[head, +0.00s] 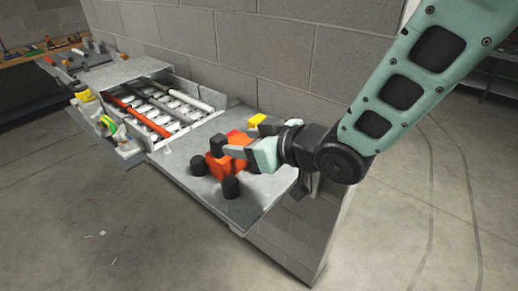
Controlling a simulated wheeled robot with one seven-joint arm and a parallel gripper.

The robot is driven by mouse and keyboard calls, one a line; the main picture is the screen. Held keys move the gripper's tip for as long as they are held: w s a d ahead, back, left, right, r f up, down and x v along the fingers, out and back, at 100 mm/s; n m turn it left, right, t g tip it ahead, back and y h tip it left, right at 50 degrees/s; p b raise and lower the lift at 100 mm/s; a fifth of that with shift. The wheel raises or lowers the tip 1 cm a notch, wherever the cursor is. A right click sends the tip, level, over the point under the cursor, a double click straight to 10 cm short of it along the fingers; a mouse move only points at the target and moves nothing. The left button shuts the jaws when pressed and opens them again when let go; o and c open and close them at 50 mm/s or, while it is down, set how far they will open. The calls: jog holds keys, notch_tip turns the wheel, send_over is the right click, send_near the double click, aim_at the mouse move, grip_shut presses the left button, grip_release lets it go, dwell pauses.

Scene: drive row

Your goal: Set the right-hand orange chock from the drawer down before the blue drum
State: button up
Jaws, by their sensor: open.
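My gripper (242,147) is open, in the middle of the head view, low over the grey worktop. Its pale green and grey fingers are close to an orange object (227,164) and partly cover it, so contact cannot be told. Red-orange also shows behind the fingers; I cannot tell if it is a separate piece. An open drawer (126,154) at the left holds small yellow, green and orange items, too small to tell apart as chocks. No blue drum can be made out.
Black cylinders (231,188) stand around the orange object. A yellow block (256,121) is behind my gripper. A tray (203,122) of rods and white pieces lies to the left. A block wall (270,60) runs behind. The worktop's front corner (240,222) is bare.

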jog(key=shift+b+v, duration=0.35)
jog(key=shift+v, duration=1.55)
jog(key=s+d+f+m+g+h, duration=0.2)
jog(key=s+d+f+g+h, duration=0.1)
jog(key=s+d+h, duration=0.3)
jog(key=shift+s+d+f, duration=0.3)
jog(key=shift+s+d, duration=0.05)
jog(key=shift+d, duration=0.7)
jog(key=shift+o, duration=0.5)
jog(key=s+d+g+h, duration=0.4)
jog(key=s+d+g, duration=0.1)
jog(key=s, duration=0.7)
jog(key=shift+d+m, duration=0.3)
jog(key=shift+d, duration=0.55)
